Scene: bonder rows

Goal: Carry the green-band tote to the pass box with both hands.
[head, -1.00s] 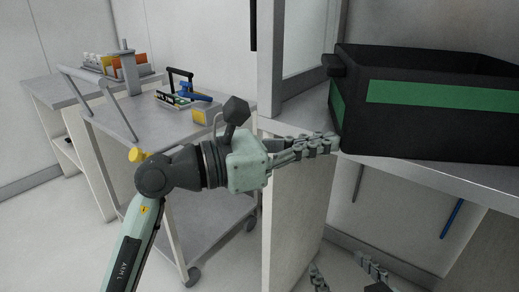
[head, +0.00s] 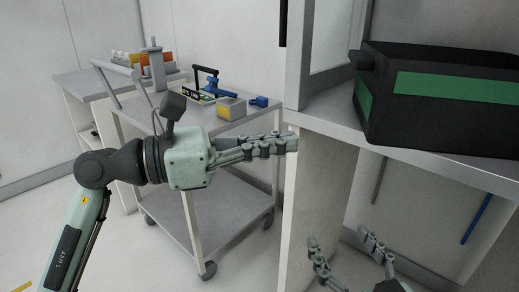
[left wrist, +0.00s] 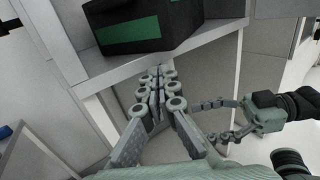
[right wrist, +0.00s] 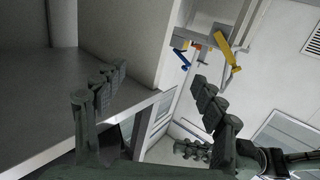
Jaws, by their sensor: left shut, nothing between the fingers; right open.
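The black tote (head: 400,125) with a green band (head: 458,87) stands upright on a grey worktop (head: 330,117) at the right of the head view. Its right end is cut off. It also shows at the top of the left wrist view (left wrist: 178,22). My left gripper (head: 292,143) is shut and empty, left of the tote and apart from it, near the worktop's left end. My right gripper (head: 340,243) is open and empty, below worktop level in the head view. I cannot identify the pass box.
A grey cart (head: 180,122) at the left holds a yellow-and-grey box (head: 231,108), a blue item (head: 259,101) and other small things. A panel (head: 318,200) supports the worktop's left end. Floor at the lower left is clear.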

